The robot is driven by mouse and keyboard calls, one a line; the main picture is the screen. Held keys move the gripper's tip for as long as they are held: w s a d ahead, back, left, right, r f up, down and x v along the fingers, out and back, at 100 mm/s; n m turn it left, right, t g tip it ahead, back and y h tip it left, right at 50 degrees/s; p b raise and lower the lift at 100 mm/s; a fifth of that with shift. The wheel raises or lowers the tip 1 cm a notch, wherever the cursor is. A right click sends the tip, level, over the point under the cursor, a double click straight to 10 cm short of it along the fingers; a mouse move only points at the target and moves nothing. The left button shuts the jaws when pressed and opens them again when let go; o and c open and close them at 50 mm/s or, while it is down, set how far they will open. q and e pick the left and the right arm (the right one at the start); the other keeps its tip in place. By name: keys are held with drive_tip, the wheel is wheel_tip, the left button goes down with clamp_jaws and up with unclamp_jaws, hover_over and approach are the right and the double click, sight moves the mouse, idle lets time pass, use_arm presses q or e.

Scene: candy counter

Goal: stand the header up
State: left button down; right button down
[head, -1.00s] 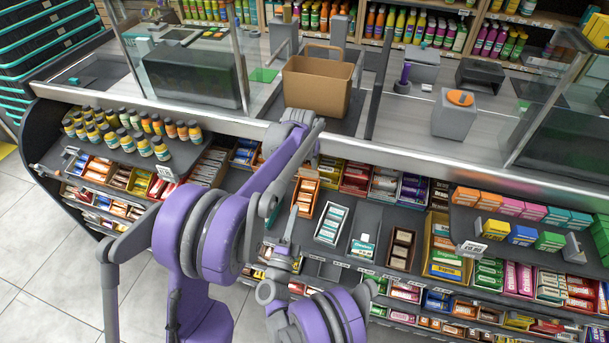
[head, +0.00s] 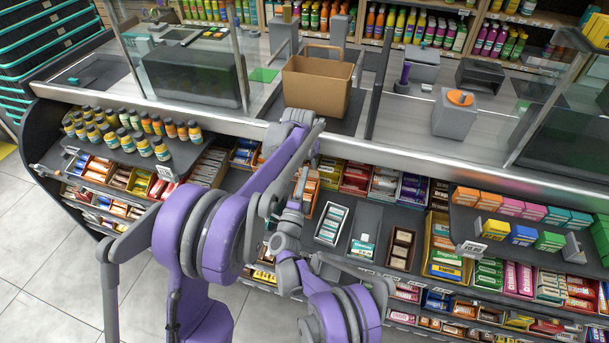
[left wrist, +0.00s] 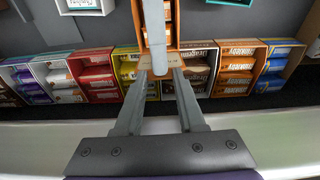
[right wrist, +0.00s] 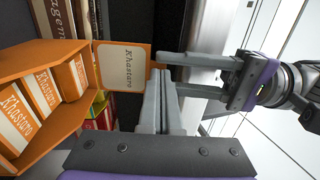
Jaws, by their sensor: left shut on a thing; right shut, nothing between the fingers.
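The header is an orange-edged cream card reading Khastaro (right wrist: 125,68), sticking out from the orange box (right wrist: 75,55) of Khastaro bars in the right wrist view. In the left wrist view the header (left wrist: 178,61) lies at the near end of the box, between the camera and the bars. My left gripper (left wrist: 161,72) is shut on the header at its outer edge; the exact contact is partly hidden. My right gripper (right wrist: 160,73) is shut and empty, its tips close beside the header and the left fingertips. In the head view my arms largely hide the box (head: 311,187).
Neighbouring candy boxes stand close on both sides, a yellow one (left wrist: 127,68) and a brown one (left wrist: 198,62) among them. The counter's metal edge (head: 400,156) runs above the shelf. A paper bag (head: 316,85) stands on the counter.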

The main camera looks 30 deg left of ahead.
drive_tip(key=shift+w+r, duration=0.1)
drive_tip(key=shift+w, duration=0.15)
use_arm(q)
drive_tip(key=shift+s+d, duration=0.1)
use_arm(e)
drive_tip(key=shift+w+a+r, duration=0.2)
drive_tip(key=shift+w+r, duration=0.05)
drive_tip(key=shift+w, duration=0.3)
use_arm(q)
drive_tip(key=shift+c, duration=2.4)
unclamp_jaws()
